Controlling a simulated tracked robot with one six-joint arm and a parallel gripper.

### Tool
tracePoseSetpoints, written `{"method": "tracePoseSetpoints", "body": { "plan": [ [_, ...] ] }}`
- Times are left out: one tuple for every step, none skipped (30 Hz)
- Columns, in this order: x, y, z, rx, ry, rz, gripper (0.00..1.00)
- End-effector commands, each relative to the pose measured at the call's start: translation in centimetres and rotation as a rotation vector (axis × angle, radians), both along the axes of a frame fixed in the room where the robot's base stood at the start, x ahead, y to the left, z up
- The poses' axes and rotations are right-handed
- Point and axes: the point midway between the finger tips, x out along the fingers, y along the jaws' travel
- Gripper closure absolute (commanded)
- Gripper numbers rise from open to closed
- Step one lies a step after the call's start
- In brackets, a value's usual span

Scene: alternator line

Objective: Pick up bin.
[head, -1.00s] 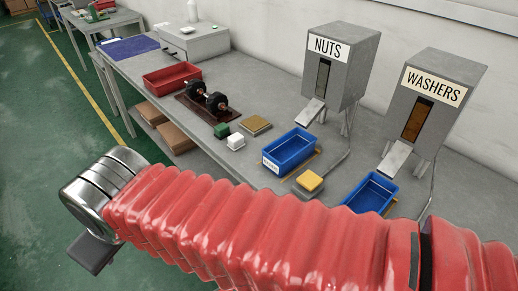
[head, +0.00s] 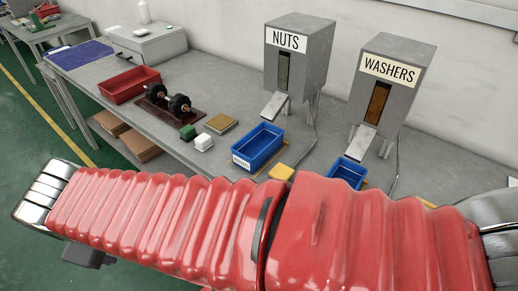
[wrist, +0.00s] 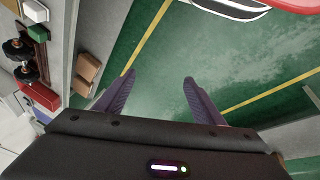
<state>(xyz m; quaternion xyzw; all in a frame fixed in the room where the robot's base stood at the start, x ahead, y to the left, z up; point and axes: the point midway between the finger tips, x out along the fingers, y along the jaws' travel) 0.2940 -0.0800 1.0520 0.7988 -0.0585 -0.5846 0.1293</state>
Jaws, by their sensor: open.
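A blue bin (head: 258,147) with a white label on its front stands on the bench below the NUTS dispenser. A second blue bin (head: 349,172) stands below the WASHERS dispenser, its lower part hidden behind my red-sleeved arm. A red bin (head: 129,85) sits farther left on the bench. It also shows at the left edge of the wrist view (wrist: 36,100). My gripper (wrist: 158,77) is open and empty, with its two purple fingers apart over the green floor, clear of the bench. I cannot make out its fingers in the head view.
The NUTS dispenser (head: 299,58) and WASHERS dispenser (head: 390,80) stand along the wall. A rotor part on a brown tray (head: 165,105), green block (head: 188,132), white block (head: 204,142) and yellow block (head: 281,172) share the bench. Cardboard boxes (head: 140,145) lie beneath.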

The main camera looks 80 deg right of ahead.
Motion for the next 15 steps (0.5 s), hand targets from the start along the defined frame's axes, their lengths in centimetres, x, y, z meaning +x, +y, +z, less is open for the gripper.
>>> {"method": "tracePoseSetpoints", "body": {
  "plan": [
    [-0.4,-2.3,-0.8,-0.062,0.062,0.004,0.34],
    [-0.7,-3.6,-1.2,-0.1,0.098,0.013,0.31],
    [-1.2,-5.4,-1.6,-0.15,0.148,0.024,0.29],
    [-1.5,-6.6,-1.9,-0.185,0.186,0.036,0.27],
    [-1.9,-7.9,-2.2,-0.219,0.225,0.047,0.24],
    [-2.4,-9.6,-2.4,-0.263,0.277,0.063,0.22],
    [-2.8,-10.7,-2.6,-0.294,0.318,0.077,0.2],
    [-3.2,-12.0,-2.8,-0.322,0.359,0.09,0.17],
    [-3.8,-13.5,-3.0,-0.36,0.416,0.108,0.15],
    [-4.2,-14.7,-3.1,-0.386,0.458,0.126,0.12],
    [-4.7,-15.8,-3.2,-0.413,0.5,0.141,0.1],
    [-5.3,-17.3,-3.4,-0.443,0.557,0.165,0.08],
    [-5.7,-18.4,-3.5,-0.466,0.601,0.184,0.08],
    [-6.2,-19.5,-3.5,-0.487,0.645,0.203,0.08],
    [-6.8,-20.9,-3.6,-0.514,0.703,0.231,0.08]
  ]
}}
